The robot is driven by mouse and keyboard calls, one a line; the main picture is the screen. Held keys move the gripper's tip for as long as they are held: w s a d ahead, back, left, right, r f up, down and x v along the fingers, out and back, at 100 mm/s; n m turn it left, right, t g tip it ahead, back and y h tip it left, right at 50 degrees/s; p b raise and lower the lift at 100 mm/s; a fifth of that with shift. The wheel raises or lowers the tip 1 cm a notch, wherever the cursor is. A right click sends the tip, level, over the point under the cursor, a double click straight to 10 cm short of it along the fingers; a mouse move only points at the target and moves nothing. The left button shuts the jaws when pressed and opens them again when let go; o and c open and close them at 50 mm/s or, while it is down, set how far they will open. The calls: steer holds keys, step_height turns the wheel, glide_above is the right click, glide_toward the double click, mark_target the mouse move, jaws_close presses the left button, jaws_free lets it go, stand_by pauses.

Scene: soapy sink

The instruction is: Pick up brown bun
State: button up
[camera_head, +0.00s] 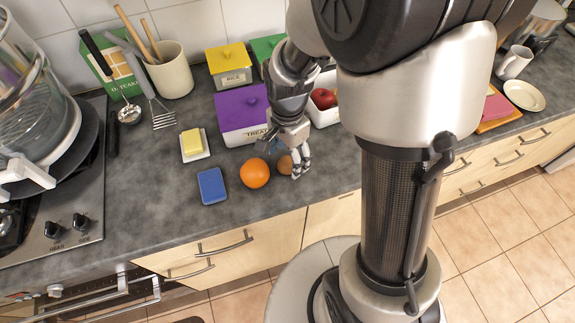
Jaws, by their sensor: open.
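The brown bun (285,165) is a small round brown thing on the grey counter, just right of an orange. My gripper (290,160) reaches down from above, right at the bun, with its fingers pointing at the counter. The fingers partly cover the bun's right side. The gripper is open. I cannot tell whether the fingers touch the bun or stand around it.
An orange (254,173) sits close to the left of the bun, with a blue sponge-like block (212,186) beyond it. A purple-lidded box (243,112) stands behind. The counter's front edge is close. Bare counter (160,210) lies to the left.

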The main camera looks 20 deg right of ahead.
mark_target(287, 165)
step_height(287, 165, down, 3)
steer(key=shift+r+b, duration=0.15)
steer(key=shift+b, duration=0.2)
steer(key=shift+c, duration=0.3)
steer(key=c, duration=1.1)
